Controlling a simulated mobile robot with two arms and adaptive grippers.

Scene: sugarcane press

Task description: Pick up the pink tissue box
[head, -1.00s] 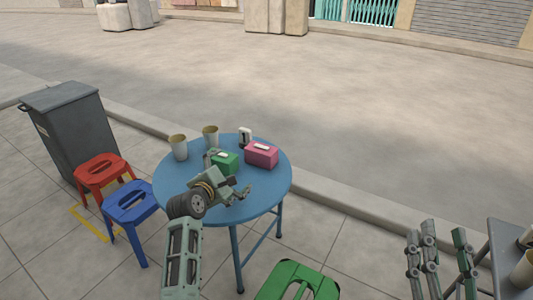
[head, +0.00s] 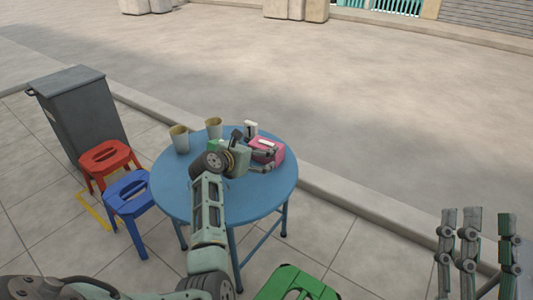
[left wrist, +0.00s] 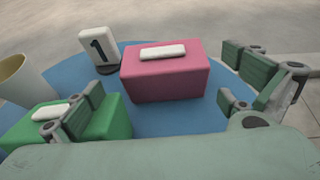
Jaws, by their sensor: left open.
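The pink tissue box (head: 279,153) with a white tissue slot stands on the right part of the round blue table (head: 272,195). In the left wrist view the pink box (left wrist: 165,80) is upright and centred ahead of the palm. My left gripper (head: 259,153) is over the table at the box, partly covering it in the head view. Its fingers are spread and hold nothing; in the left wrist view they (left wrist: 158,105) stand to either side of the box's near side. Contact cannot be told. My right gripper (head: 482,248) is open and empty at the lower right, away from the table.
A green tissue box (left wrist: 105,120) is close by my left gripper's left finger. A number stand (head: 250,128) is just behind the pink box. Two cups (head: 180,139) (head: 213,127) stand at the back left. Stools (head: 128,198) and a grey bin (head: 85,112) flank the table.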

